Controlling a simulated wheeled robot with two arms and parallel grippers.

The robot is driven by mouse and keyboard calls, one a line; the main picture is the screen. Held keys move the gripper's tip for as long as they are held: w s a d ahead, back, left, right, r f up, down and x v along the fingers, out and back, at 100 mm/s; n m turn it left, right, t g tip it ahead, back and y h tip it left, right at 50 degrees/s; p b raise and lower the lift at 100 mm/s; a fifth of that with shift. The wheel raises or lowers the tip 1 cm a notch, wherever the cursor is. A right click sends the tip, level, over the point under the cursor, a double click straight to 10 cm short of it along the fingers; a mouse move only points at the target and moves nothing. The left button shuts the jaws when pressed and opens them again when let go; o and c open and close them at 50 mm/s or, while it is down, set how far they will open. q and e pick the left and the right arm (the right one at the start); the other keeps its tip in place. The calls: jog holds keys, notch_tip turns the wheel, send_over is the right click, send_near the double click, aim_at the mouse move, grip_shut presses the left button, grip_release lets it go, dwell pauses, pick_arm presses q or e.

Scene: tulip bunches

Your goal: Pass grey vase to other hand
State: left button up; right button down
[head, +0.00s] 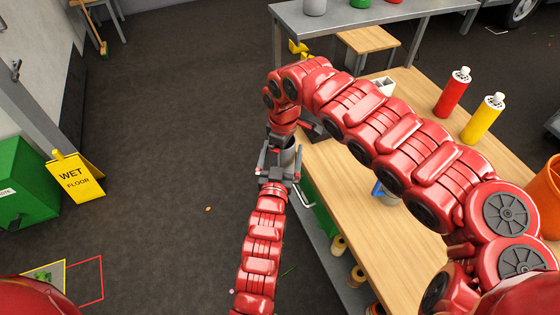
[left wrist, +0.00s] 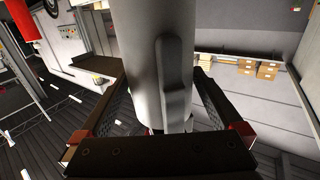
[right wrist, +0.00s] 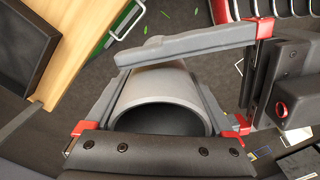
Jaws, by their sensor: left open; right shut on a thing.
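The grey vase (head: 287,157) is off the floor, left of the wooden table, between my two grippers. My right gripper (head: 284,143) is shut on it; in the right wrist view the vase (right wrist: 162,90) lies between the fingers with its open mouth toward the camera. My left gripper (head: 278,173) is open with its fingers around the vase. In the left wrist view the vase (left wrist: 145,60) stands between the left fingers, which appear to have gaps at the sides. A dark grey finger lies along it there. My right arm hides part of the table.
The wooden table (head: 345,215) carries a red bottle (head: 453,92) and a yellow bottle (head: 483,118). An orange bucket (head: 545,200) stands at right. A yellow wet-floor sign (head: 77,180) and a green bin (head: 25,185) stand at left. The floor (head: 170,150) between is mostly clear.

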pick_arm(q)
jog(key=shift+w, duration=0.2)
jog(key=shift+c, duration=0.2)
jog(key=c, duration=0.9)
jog(key=shift+c, duration=1.3)
pick_arm(e)
grip_release()
